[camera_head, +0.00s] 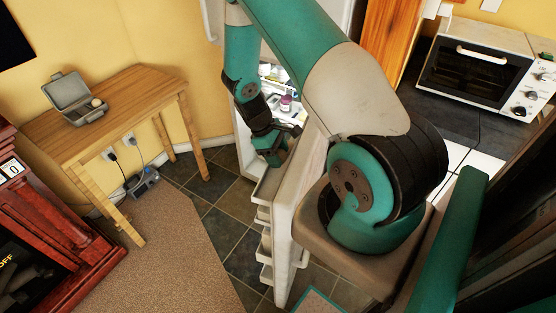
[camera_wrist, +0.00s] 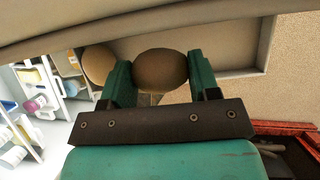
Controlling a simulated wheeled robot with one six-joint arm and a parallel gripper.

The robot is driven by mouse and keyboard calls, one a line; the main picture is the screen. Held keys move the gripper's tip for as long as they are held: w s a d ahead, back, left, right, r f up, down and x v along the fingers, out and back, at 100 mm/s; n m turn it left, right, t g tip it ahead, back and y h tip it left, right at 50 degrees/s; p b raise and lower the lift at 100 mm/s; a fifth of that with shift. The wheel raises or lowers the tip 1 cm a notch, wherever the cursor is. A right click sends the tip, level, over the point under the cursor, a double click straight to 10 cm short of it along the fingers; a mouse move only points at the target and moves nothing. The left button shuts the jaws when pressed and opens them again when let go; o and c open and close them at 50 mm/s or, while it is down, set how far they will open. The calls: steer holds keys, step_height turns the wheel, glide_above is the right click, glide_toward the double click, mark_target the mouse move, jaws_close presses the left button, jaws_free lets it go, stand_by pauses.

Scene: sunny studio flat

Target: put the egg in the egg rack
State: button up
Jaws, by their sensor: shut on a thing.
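A brown egg (camera_wrist: 160,66) sits between the two green fingers of my gripper (camera_wrist: 160,80), which is shut on it. In the head view my gripper (camera_head: 272,150) is at the top of the open fridge door (camera_head: 312,205); the egg cannot be made out there. A second brown egg (camera_wrist: 98,63) lies just left of the fingers in the wrist view. A beige tray-like shelf (camera_wrist: 225,45) lies around the held egg, probably the egg rack at the top of the door. I cannot tell whether the held egg touches it.
Fridge shelves with bottles and packages (camera_wrist: 38,100) are close on the left in the wrist view. Lower door shelves (camera_head: 264,235) stick out below my gripper. A wooden table (camera_head: 120,110) holds an open grey case (camera_head: 85,110) with a pale round thing in it.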

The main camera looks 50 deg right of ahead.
steer(key=shift+f+p, duration=0.4)
steer(key=shift+f, duration=1.5)
steer(key=shift+f, duration=0.2)
steer(key=o, duration=0.9)
steer(key=shift+r, duration=0.1)
